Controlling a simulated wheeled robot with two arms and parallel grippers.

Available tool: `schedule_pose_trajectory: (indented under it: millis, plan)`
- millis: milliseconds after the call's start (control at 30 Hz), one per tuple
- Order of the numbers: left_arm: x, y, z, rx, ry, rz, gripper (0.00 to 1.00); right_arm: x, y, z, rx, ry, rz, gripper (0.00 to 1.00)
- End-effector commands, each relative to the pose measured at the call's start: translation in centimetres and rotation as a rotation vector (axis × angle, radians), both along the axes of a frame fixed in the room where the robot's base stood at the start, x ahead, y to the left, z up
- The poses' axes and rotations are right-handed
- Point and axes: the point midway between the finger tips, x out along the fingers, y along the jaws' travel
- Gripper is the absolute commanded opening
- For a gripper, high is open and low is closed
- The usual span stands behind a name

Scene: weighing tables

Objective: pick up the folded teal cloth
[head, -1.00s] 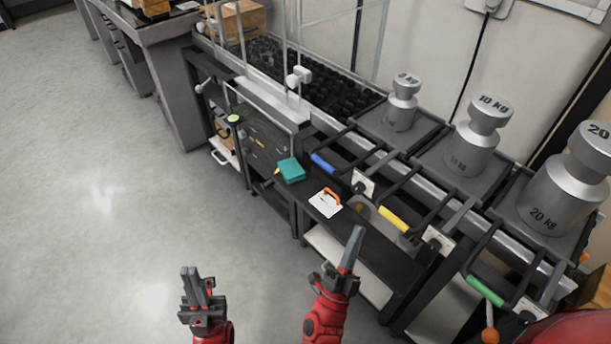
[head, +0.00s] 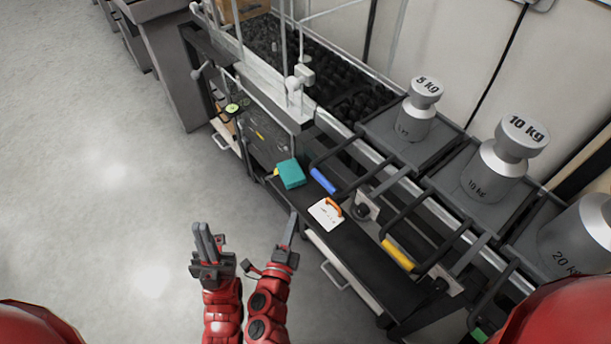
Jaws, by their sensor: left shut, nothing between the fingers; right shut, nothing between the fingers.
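The folded teal cloth (head: 291,174) is a small block lying on the dark lower shelf of the bench (head: 365,262), near its left edge. My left gripper (head: 203,230) is shut and empty, over the grey floor, below and left of the cloth in the picture. My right gripper (head: 290,224) is shut and empty, pointing up toward the shelf's front edge, below the cloth in the picture and apart from it. Nothing covers the cloth.
A white card with an orange handle (head: 325,213) lies right of the cloth. Steel weights (head: 497,160) sit on trays behind. The floor (head: 90,180) at left is clear.

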Motion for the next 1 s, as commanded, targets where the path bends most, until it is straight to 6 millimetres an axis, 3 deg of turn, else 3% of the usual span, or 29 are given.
schedule_pose_trajectory:
  millis: [167,600,1000]
  plan:
    - [0.0,0.0,-0.2,0.000,0.000,0.000,0.00,1.5,-0.5,0.0,-0.001,-0.003,-0.003,0.00]
    - [0.0,0.0,-0.6,0.000,0.000,0.000,0.00,8.5,-2.5,0.1,-0.002,-0.003,-0.003,0.00]
    - [0.0,0.0,-0.6,0.000,0.000,0.000,0.00,9.6,-2.8,0.0,-0.001,0.000,-0.002,0.00]
